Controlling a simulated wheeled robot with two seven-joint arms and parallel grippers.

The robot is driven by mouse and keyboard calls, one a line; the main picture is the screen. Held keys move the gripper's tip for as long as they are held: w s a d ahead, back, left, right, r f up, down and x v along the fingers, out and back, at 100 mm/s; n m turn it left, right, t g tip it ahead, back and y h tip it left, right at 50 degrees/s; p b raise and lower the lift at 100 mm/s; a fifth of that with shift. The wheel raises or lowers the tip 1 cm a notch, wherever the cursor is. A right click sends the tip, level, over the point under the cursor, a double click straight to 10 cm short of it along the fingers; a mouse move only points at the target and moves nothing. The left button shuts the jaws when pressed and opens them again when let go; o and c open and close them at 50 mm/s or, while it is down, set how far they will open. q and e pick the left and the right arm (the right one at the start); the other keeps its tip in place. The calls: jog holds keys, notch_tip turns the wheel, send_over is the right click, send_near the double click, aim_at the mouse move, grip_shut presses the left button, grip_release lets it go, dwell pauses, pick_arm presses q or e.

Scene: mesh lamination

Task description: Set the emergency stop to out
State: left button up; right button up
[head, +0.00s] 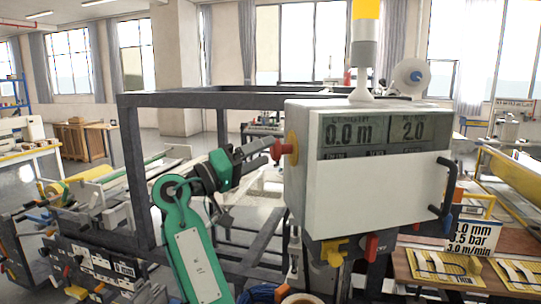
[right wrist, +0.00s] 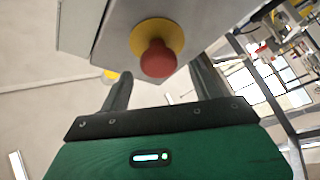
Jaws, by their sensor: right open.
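The emergency stop is a red mushroom button (head: 277,149) on a yellow round base (head: 291,149), on the left side of the white control box (head: 375,180). In the right wrist view the red button (right wrist: 158,60) sits in front of its yellow base (right wrist: 150,37). My right gripper (head: 262,148) points at the button from the left. In the right wrist view its two fingers (right wrist: 160,85) are spread apart, with the button between and just beyond them. I cannot tell whether a finger touches it. My left gripper is not in view.
A dark metal frame (head: 190,97) stands behind my right arm. A black handle (head: 443,188) is on the box's front right, with yellow and red knobs (head: 371,245) below the box. A wooden table (head: 440,262) with cards is at the lower right.

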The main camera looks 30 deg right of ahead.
jog(key=b+v, duration=0.3)
jog(key=v, duration=0.7)
jog(key=shift+a, duration=0.4)
